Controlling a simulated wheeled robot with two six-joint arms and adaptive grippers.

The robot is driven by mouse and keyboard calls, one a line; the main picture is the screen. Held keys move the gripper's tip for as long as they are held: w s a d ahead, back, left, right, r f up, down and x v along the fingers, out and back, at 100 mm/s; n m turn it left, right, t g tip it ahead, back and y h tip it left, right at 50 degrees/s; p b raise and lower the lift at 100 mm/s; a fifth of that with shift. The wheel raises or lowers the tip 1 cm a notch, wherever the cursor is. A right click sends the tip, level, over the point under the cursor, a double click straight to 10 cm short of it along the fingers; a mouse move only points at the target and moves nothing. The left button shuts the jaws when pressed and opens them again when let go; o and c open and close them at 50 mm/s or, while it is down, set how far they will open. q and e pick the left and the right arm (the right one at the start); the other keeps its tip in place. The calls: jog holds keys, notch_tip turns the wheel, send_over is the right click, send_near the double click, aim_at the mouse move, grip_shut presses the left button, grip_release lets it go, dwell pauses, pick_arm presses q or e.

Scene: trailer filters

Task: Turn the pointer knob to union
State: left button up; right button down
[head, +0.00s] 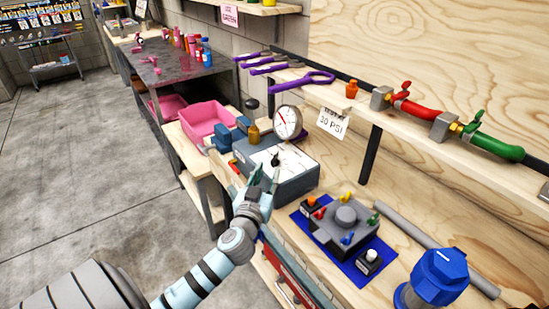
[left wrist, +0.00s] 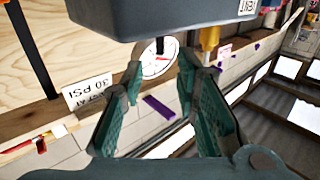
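The black pointer knob (head: 275,159) sits on the white top face of a grey box (head: 292,186) on the bench. Its pointing direction and the label words are too small to read. My left gripper (head: 264,174) is at the near edge of the box top, close to the knob, and partly covers that face. In the left wrist view my left gripper (left wrist: 160,75) has its teal fingers apart with nothing seen held between them. My right gripper is not in view.
A round gauge (head: 288,122) stands just behind the box. A 30 PSI note (head: 332,123) hangs from the shelf. A grey valve block (head: 343,228) on a blue mat lies to the right. A pink bin (head: 205,118) stands to the left. The floor at left is clear.

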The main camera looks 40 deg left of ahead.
aim_at(272, 162)
pick_arm(q)
jog(key=x, duration=0.8)
jog(key=shift+w+a+f, duration=0.1)
jog(key=shift+w+a, duration=0.1)
jog(key=shift+w, duration=0.15)
grip_shut()
